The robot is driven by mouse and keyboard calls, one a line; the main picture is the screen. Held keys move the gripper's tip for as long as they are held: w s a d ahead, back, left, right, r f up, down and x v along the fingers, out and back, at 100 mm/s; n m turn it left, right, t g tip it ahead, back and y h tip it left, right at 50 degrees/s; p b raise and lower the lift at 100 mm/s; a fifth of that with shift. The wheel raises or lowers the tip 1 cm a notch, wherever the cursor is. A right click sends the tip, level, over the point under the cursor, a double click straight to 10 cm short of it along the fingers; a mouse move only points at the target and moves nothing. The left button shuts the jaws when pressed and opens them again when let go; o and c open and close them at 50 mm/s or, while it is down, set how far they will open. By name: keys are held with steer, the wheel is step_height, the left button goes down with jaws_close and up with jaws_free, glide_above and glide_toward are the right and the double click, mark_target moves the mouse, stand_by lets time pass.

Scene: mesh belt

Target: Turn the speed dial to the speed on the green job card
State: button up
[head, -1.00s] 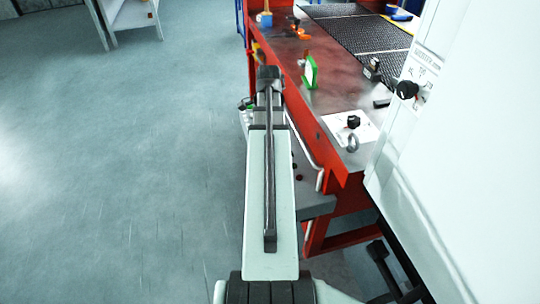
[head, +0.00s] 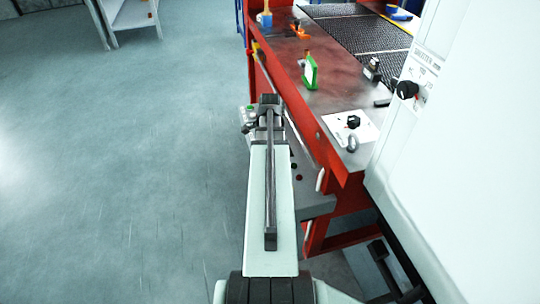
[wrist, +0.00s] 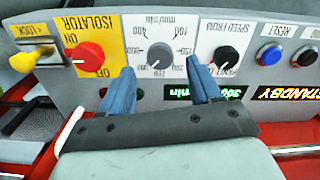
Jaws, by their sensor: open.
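The speed dial (wrist: 159,55), a grey knob on a white scale marked mm/min, shows upside down in the wrist view. Its exact setting is too small to read. My gripper (wrist: 159,80) is open and empty, its two blue fingers on either side of the dial's lower part in the picture; I cannot tell whether they touch it. The gripper is hidden behind my arm in the head view.
Beside the dial are the red isolator knob (wrist: 84,56), a black speed-from knob (wrist: 226,58) and a blue reset button (wrist: 271,55). A lit green display (wrist: 222,92) is partly covered by a finger. Other black knobs sit on a white plate (head: 341,136) and a white cabinet (head: 407,90).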

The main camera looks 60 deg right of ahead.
steer(key=shift+f, duration=1.8)
steer(key=shift+c, duration=0.4)
steer(key=c, duration=1)
steer(key=shift+o, duration=0.2)
